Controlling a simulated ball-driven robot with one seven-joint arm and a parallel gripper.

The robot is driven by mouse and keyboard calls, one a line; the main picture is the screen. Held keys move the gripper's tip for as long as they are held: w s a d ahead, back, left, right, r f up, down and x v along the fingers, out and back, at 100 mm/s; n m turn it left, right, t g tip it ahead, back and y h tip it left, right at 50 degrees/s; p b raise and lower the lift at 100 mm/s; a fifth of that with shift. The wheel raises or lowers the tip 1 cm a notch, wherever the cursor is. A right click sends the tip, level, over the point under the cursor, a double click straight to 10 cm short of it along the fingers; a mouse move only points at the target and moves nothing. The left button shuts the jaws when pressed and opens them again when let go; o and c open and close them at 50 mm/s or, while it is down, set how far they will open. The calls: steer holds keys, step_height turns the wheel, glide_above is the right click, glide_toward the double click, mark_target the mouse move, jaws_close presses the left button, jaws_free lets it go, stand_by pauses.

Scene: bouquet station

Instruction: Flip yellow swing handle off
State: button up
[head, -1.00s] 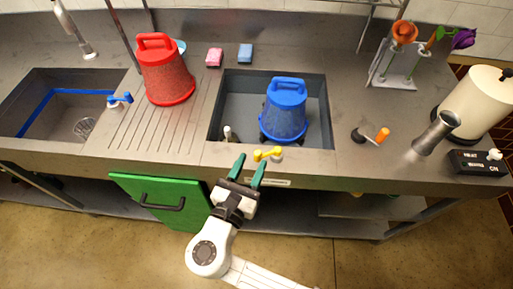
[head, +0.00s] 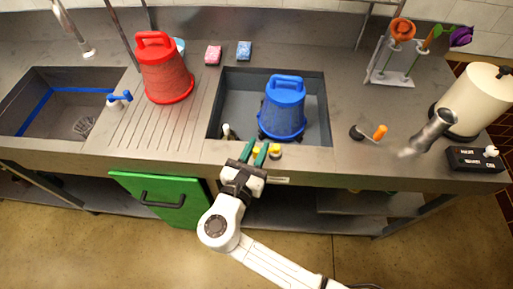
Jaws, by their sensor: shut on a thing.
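The yellow swing handle (head: 274,149) sits on the counter's front edge, just in front of the sink basin that holds the blue bucket. My gripper (head: 254,151) reaches it from the front. Its green fingers are shut on the handle's left part, with yellow showing between and beside them. The handle's right end shows clear of the fingers. The fingers hide part of the handle, so its exact angle is hard to tell.
The blue bucket (head: 284,108) stands in the basin behind the handle. A small bottle-like fitting (head: 228,132) is close left of my fingers. An orange-ended handle (head: 380,131) is farther right. A whitish blur shows by the metal cylinder (head: 433,131).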

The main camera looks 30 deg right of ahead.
jaws_close()
steer(key=shift+w, duration=0.1)
steer(key=shift+w+d+m+g+h, duration=0.1)
steer(key=shift+w+m+g+h, duration=0.2)
steer(key=shift+m+g, duration=0.3)
steer(key=shift+w+m+g+h, duration=0.15)
steer(key=shift+m+g+h, duration=0.3)
steer(key=shift+g, duration=0.3)
steer(key=shift+w+d+m+g+h, duration=0.1)
steer(key=shift+w+m+g+h, duration=0.25)
steer(key=shift+g, duration=0.3)
steer(key=shift+w+d+m+g+h+b, duration=0.2)
steer(key=shift+m+g+h, duration=0.1)
steer(key=shift+m+g, duration=0.55)
steer(key=shift+w+d+m+g+h+b, duration=0.1)
steer(key=shift+w+m+g+h, duration=0.15)
steer(key=shift+m+g, duration=0.6)
steer(key=shift+g, duration=0.4)
steer(key=o, duration=0.6)
jaws_free()
